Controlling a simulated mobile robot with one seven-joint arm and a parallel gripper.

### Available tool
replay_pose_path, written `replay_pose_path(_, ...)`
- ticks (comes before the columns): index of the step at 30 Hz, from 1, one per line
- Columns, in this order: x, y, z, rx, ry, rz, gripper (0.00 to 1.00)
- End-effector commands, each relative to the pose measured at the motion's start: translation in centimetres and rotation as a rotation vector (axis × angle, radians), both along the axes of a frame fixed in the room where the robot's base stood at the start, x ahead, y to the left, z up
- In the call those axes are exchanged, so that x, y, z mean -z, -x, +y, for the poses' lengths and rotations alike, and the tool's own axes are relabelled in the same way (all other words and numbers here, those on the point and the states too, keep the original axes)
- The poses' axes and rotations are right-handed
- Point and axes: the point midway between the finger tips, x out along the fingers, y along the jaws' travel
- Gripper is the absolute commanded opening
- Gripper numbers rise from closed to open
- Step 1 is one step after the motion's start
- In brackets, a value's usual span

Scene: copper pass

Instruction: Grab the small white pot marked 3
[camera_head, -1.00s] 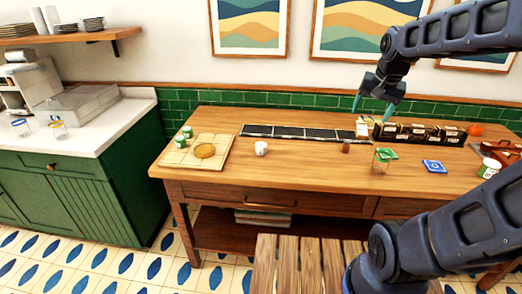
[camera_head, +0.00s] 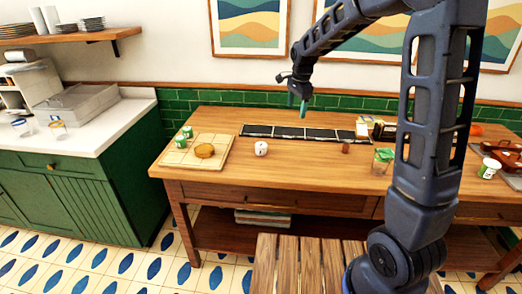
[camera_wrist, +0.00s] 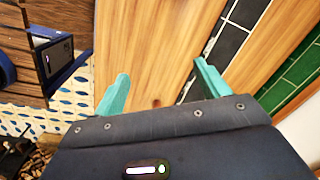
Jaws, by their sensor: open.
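The small white pot (camera_head: 261,148) stands upright on the wooden table (camera_head: 330,170), left of the table's middle and in front of the black strip. A dark mark shows on its side; the figure is too small to read. My gripper (camera_head: 297,108) is above the back of the table, up and to the right of the pot. The pot does not show in the wrist view.
A wooden board (camera_head: 196,151) with a round brown piece and green-white jars lies left of the pot. The black segmented strip (camera_head: 300,132) runs behind it. A small brown cup (camera_head: 345,148) and a green-topped jar (camera_head: 383,160) stand to the right. Table around the pot is clear.

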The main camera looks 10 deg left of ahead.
Motion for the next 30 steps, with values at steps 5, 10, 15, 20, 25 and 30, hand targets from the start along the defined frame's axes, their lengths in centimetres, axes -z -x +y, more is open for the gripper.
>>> replay_pose_path(5,4.2,-2.2,5.3,0.12,0.011,0.044,0.75)
replay_pose_path(10,8.2,-3.5,10.0,0.239,0.026,0.076,0.75)
replay_pose_path(15,11.2,-4.1,13.3,0.324,0.039,0.093,0.75)
replay_pose_path(20,12.4,-4.3,14.6,0.361,0.044,0.099,0.75)
replay_pose_path(25,13.7,-4.3,14.7,0.366,0.045,0.1,0.75)
replay_pose_path(30,16.0,-4.2,14.6,0.365,0.046,0.101,0.75)
